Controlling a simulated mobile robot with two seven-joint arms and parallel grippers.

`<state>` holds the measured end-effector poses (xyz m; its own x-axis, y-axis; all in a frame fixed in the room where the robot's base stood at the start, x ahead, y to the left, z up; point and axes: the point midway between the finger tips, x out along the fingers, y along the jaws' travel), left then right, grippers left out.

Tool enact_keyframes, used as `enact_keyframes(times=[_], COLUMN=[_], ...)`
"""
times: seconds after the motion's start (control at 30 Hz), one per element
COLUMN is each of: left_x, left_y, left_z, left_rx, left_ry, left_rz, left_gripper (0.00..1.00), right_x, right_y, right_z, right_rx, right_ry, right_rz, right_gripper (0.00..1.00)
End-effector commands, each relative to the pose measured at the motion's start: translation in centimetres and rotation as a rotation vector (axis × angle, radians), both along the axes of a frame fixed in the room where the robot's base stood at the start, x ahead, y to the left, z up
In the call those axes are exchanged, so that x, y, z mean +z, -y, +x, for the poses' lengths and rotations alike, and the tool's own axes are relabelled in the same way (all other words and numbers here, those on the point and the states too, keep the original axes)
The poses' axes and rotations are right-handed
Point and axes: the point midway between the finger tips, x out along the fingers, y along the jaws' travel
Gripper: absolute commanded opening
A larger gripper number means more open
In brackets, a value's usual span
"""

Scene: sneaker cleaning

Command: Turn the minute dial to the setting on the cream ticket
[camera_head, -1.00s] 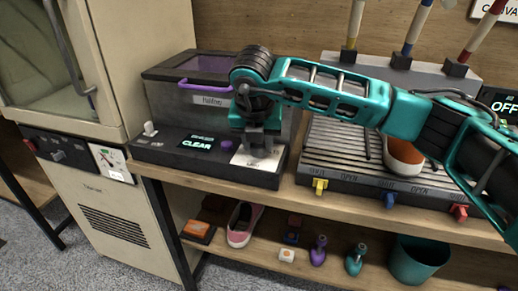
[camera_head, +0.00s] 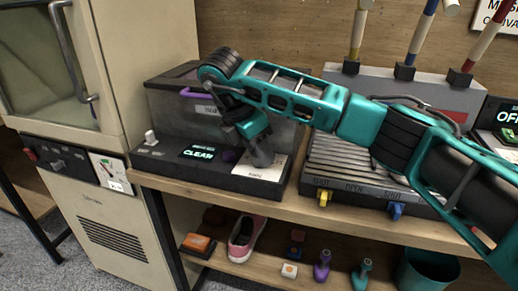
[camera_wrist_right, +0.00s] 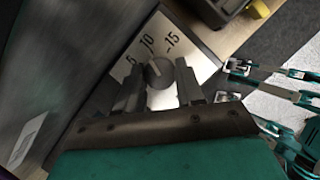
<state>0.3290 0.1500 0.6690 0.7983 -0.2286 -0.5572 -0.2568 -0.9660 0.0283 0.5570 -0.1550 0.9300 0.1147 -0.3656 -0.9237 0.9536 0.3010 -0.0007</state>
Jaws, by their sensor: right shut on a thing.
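The minute dial (camera_wrist_right: 158,73) is a round grey knob on a pale plate marked 5, 10 and 15 in the right wrist view. The plate (camera_head: 268,172) is at the front right of the dark machine in the head view. My right gripper (camera_head: 262,160) reaches down to it, tilted, and hides the dial there. In the wrist view its fingers (camera_wrist_right: 158,82) are on both sides of the dial, shut on it. I cannot read the dial's exact setting. A pale card (camera_head: 110,172) is on the cabinet panel; I cannot tell whether it is the cream ticket. My left gripper is not in view.
A pink shoe (camera_head: 243,240) and several small items are on the shelf below.

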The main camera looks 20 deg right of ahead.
Motion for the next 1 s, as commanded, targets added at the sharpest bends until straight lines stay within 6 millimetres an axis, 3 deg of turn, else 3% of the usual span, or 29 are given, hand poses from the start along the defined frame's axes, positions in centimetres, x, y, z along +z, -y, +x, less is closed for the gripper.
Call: enact_keyframes(times=[0.3, 0.8, 0.83, 1.0], left_x=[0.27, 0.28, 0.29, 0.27], left_y=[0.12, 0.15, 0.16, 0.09], left_z=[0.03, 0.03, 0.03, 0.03], left_rx=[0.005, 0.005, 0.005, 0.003], left_ry=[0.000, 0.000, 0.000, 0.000], left_rz=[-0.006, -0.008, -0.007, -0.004], left_gripper=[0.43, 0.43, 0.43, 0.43], right_x=[0.18, 0.16, 0.16, 0.10], right_y=[0.02, 0.04, 0.04, 0.02], right_z=[0.14, 0.16, 0.16, 0.13], right_rx=[-0.103, -0.117, -0.116, -0.116], right_ry=[0.004, 0.004, 0.004, 0.002], right_rz=[0.000, 0.000, 0.000, 0.001], right_gripper=[0.07, 0.07, 0.40, 0.56])
